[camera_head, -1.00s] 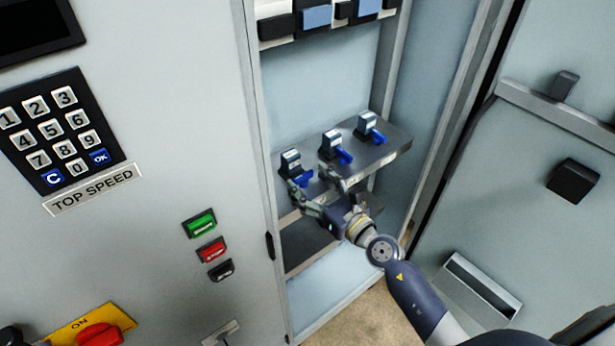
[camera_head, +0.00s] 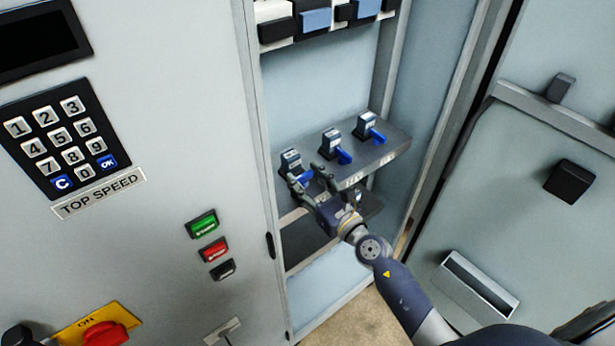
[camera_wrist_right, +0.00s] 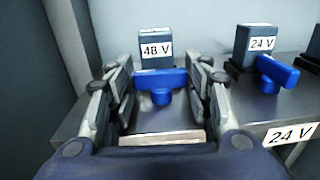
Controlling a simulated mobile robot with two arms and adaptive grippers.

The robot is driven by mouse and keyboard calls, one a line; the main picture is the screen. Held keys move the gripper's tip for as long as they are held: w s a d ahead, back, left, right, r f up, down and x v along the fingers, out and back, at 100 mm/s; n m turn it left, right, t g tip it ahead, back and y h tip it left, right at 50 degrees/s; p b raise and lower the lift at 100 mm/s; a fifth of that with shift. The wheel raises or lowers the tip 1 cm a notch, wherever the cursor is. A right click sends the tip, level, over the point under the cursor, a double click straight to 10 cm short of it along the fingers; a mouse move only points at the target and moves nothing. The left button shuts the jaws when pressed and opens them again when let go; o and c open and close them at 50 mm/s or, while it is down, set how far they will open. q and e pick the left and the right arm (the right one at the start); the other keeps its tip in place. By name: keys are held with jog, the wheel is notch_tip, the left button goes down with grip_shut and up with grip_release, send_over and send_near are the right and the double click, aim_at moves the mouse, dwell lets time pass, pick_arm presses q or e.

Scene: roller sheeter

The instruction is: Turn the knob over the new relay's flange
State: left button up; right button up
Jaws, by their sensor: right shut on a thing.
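Three dark relays with blue knobs stand in a row on the grey shelf (camera_head: 385,153). The left relay (camera_head: 290,160) reads 48 V in the wrist view (camera_wrist_right: 154,48). Its blue knob (camera_wrist_right: 160,78) lies crosswise in front of it, with a round hub below. My right gripper (camera_head: 304,174) reaches in from the front. Its two fingers (camera_wrist_right: 159,80) are shut on the ends of this knob, one on each side. The relay's flange is mostly hidden behind the knob and fingers. My left gripper is not in view.
The middle relay (camera_wrist_right: 256,45) reads 24 V; its blue knob (camera_wrist_right: 277,70) points obliquely forward. The right relay (camera_head: 365,123) stands beyond it. Cabinet walls bound the shelf. A keypad (camera_head: 62,140) and push buttons (camera_head: 202,223) are on the left panel.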

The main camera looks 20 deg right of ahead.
jog(key=shift+a+r+m+h+p, duration=0.15)
jog(key=shift+r+m+h+p, duration=0.15)
jog(key=shift+m+h+p, duration=0.55)
jog(key=shift+f+m+t+h+p, duration=0.2)
jog(key=shift+m+t+h+p, duration=0.2)
jog(key=shift+h+p, duration=0.4)
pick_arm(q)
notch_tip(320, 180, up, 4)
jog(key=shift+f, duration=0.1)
pick_arm(e)
jog(key=o, duration=1.1)
jog(key=shift+f, duration=0.1)
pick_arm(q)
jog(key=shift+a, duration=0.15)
pick_arm(e)
jog(key=shift+s, duration=0.1)
jog(key=s, duration=0.8)
jog(key=s+d, duration=0.1)
jog(key=s, duration=0.3)
jog(key=shift+w, duration=0.1)
